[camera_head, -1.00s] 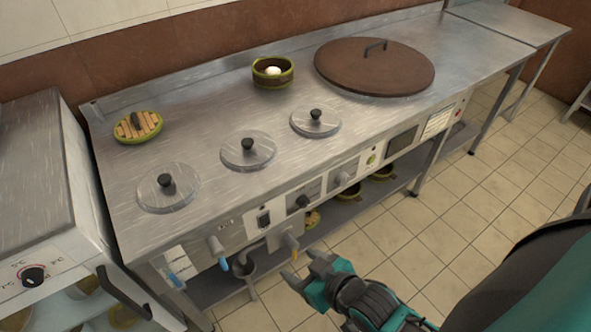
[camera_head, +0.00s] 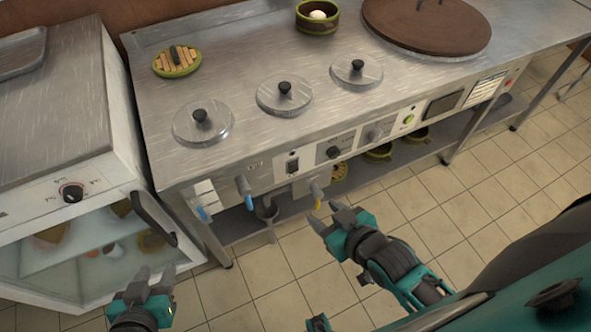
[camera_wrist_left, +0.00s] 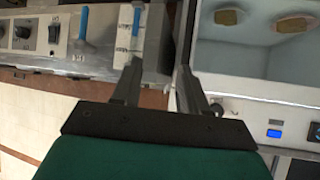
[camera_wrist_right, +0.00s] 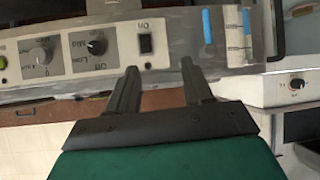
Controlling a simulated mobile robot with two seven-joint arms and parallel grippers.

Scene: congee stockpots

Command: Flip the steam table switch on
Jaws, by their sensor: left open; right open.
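The steam table (camera_head: 235,62) is a long steel counter with a control panel along its front. My right gripper (camera_head: 334,218) is open and empty, in front of and below the panel, apart from the switch. My left gripper (camera_head: 154,281) is open and empty, low in front of the glass-fronted cabinet. Whether the switch is on cannot be told.
A white cabinet (camera_head: 60,130) with a dark handle stands at the left. Lidded pots and a brown lid (camera_head: 430,25) sit on the counter. The tiled floor in front is clear.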

